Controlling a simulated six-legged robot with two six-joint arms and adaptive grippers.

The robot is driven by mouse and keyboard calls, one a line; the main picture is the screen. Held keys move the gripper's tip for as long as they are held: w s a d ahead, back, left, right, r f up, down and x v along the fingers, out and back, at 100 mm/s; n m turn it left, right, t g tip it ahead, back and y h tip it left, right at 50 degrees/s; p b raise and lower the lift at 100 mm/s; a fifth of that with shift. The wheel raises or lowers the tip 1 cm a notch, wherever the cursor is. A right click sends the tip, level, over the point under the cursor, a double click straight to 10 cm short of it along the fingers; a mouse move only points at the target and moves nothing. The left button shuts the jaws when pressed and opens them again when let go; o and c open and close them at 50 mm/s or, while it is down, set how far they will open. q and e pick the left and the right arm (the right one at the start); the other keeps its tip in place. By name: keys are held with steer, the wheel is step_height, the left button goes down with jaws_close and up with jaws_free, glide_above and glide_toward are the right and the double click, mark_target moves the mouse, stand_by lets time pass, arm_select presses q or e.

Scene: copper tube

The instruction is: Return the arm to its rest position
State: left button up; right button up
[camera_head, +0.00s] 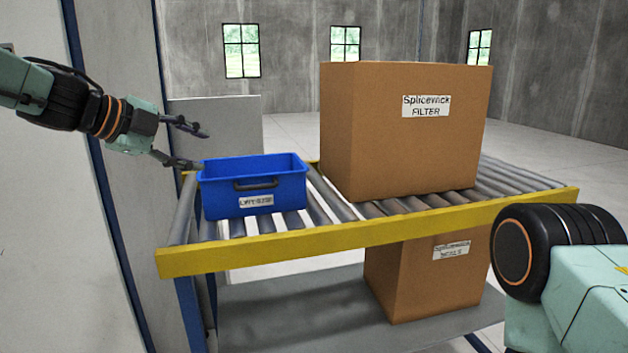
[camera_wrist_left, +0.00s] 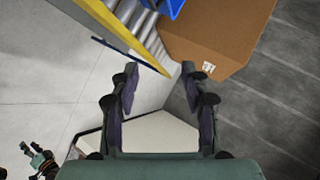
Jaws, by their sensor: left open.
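My left gripper (camera_head: 200,148) is at the upper left in the head view, at the end of my left arm. Its two fingers are spread and nothing is between them. It is by the left end of the roller conveyor, near the blue bin's (camera_head: 250,183) back left corner; I cannot tell the exact gap. In the left wrist view the fingers (camera_wrist_left: 159,72) are also apart and empty. My right arm shows at the lower right in the head view; its gripper is out of view.
The blue bin stands on the roller conveyor (camera_head: 365,230), which has a yellow front rail. A large cardboard box (camera_head: 400,145) stands to its right. A smaller box (camera_head: 425,275) is on the grey shelf (camera_head: 290,310) below. A grey wall panel (camera_head: 120,220) is at the left.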

arm_select(q)
steer(key=s+d+f+n+t+h+b, duration=0.1)
steer(key=d+f+n+b, duration=0.2)
steer(key=f, duration=0.4)
steer(key=s+d+f+n, duration=0.1)
steer(key=d+f+n, duration=0.1)
steer(key=f+n, duration=0.4)
steer(key=s+a+f+n+g+y+b, duration=0.1)
steer(key=s+f+n+y+b, duration=0.2)
steer(key=f, duration=1)
steer(key=s+a+f+n+y+b, duration=0.1)
steer(key=s+f+n+b, duration=0.35)
steer(key=f, duration=0.85)
steer(key=s+a+f+n+g+y+b, duration=0.2)
steer(key=s+f+n+g+b, duration=0.1)
steer(key=s+f, duration=1.4)
steer(key=s+a+f+n+g+y+b, duration=0.2)
steer(key=s+f+g+b, duration=0.4)
steer(key=s+f, duration=1.1)
steer(key=shift+s+n+y+b, duration=0.3)
steer(key=shift+s+n+b, duration=0.45)
steer(key=shift+s+b, duration=0.5)
